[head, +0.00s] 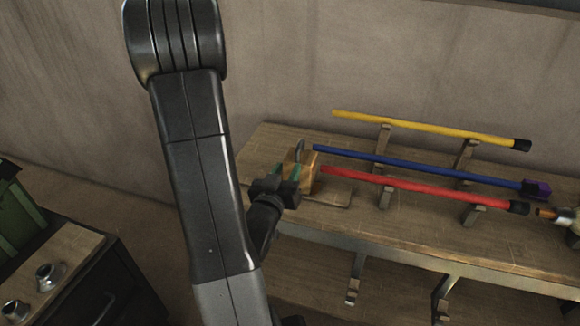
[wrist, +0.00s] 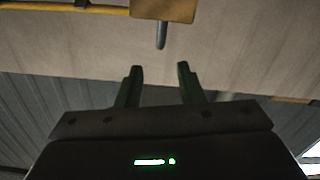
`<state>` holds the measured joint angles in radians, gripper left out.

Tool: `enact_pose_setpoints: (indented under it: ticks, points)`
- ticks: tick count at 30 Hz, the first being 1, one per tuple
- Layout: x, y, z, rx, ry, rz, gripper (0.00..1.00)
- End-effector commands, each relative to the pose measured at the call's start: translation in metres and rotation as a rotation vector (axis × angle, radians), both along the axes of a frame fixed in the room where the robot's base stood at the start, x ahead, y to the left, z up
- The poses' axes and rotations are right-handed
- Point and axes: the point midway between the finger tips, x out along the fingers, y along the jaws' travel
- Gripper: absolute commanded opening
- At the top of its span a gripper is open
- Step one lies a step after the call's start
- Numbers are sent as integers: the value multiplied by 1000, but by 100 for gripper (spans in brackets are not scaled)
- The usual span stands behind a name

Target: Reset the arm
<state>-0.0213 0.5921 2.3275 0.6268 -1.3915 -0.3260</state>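My arm crosses the left and middle of the head view. My gripper (head: 287,171) is at the left end of the wooden bench (head: 400,225), close to a wooden block (head: 307,175) with a grey handle or peg (head: 300,150). In the wrist view my gripper (wrist: 160,68) has its two dark green fingers apart with nothing between them. The wooden block (wrist: 165,10) and its grey peg (wrist: 161,36) show beyond the fingertips, apart from them. Part of the block is hidden behind my gripper in the head view.
A yellow pole (head: 430,128), a blue pole (head: 420,168) and a red pole (head: 415,187) lie across wooden supports on the bench. An orange-tipped object (head: 547,213) is at the right edge. A dark cabinet (head: 100,290) holding metal pots (head: 48,276) stands at lower left.

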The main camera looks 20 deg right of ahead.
Motion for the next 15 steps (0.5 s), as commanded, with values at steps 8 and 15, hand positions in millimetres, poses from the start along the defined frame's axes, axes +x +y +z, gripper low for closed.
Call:
enact_pose_setpoints:
  ticks: [8, 15]
  points:
    - [-2, 1, 0, 0, 0, -1, 34]
    - [4, -3, 1, 0, 0, -2, 34]
